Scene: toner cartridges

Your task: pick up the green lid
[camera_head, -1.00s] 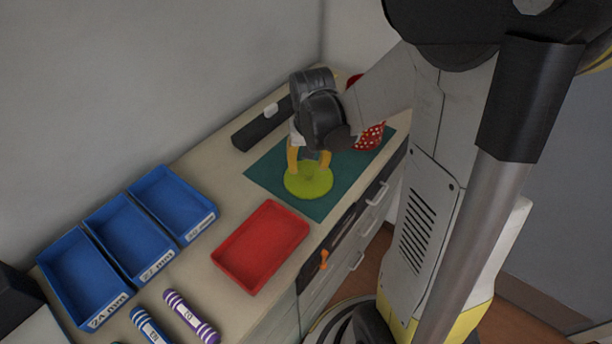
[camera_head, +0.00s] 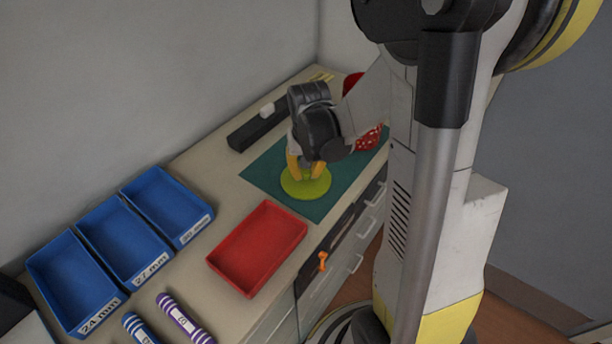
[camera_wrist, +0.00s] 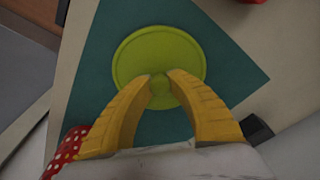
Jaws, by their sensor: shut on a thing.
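The green lid (camera_head: 307,188) is a round, flat yellow-green disc with a small knob in its middle. It is over the teal mat (camera_head: 266,176) on the counter; I cannot tell whether it touches the mat. My gripper (camera_head: 306,174) comes down on it from above with yellow fingers. In the wrist view the lid (camera_wrist: 136,55) is seen from above, and the fingertips of my gripper (camera_wrist: 160,77) are closed on either side of its knob.
A red tray (camera_head: 299,229) lies in front of the mat, with several blue bins (camera_head: 211,207) to the left. A red polka-dot item (camera_head: 369,138) is right of my gripper. A black bar (camera_head: 243,139) lies behind. Purple (camera_head: 182,317) and blue striped cylinders are near the front.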

